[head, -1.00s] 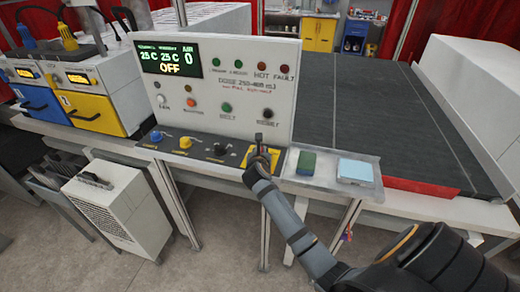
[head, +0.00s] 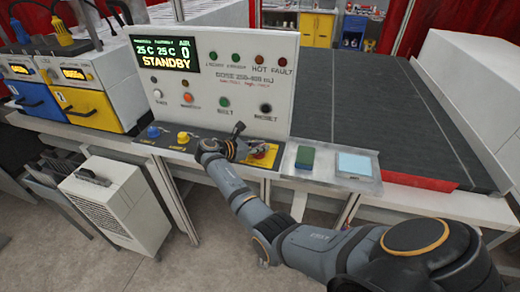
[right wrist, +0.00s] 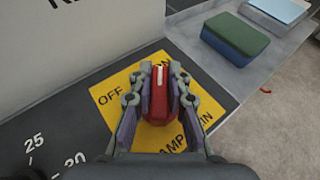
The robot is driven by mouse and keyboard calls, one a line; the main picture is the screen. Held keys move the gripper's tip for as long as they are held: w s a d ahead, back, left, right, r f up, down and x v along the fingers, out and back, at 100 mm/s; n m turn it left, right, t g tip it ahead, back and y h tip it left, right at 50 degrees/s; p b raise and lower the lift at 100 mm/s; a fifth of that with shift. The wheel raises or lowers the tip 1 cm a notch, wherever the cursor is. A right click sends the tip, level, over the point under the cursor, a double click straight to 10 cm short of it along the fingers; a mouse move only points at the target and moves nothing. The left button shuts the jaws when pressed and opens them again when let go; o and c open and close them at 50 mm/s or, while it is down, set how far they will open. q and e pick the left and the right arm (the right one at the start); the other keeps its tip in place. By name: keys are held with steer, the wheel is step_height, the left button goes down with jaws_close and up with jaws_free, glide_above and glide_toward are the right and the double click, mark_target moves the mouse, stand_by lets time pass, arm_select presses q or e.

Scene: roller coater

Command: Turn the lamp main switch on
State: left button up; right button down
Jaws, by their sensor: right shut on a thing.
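The lamp main switch is a red knob (right wrist: 158,105) on a yellow plate (right wrist: 112,108) marked OFF and LAMP MAIN, with the ON label partly hidden. My right gripper (right wrist: 160,88) is shut on the red knob, one finger on each side. The knob's white mark points up in the right wrist view, towards the partly hidden ON label. In the head view, my right gripper (head: 254,149) is at the right end of the dark control strip, over the yellow plate (head: 263,161). The panel display (head: 164,54) reads STANDBY. My left gripper is not in view.
Blue (head: 153,132) and yellow (head: 183,138) knobs stand to the left on the strip. A green block (head: 305,157) and a pale blue pad (head: 354,164) lie on a tray to the right. The white panel (head: 215,85) rises behind.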

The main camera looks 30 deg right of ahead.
steer(key=shift+f+m+g+b, duration=0.15)
steer(key=shift+m+g+b, duration=0.45)
steer(key=shift+m+g, duration=0.3)
steer(key=shift+s, duration=0.1)
steer(key=c, duration=1.3)
jaws_free()
steer(key=shift+a, duration=0.25)
steer(key=v, duration=1.1)
steer(key=shift+w+a+r, duration=0.2)
steer(key=shift+w+r, duration=0.05)
steer(key=shift+r, duration=0.05)
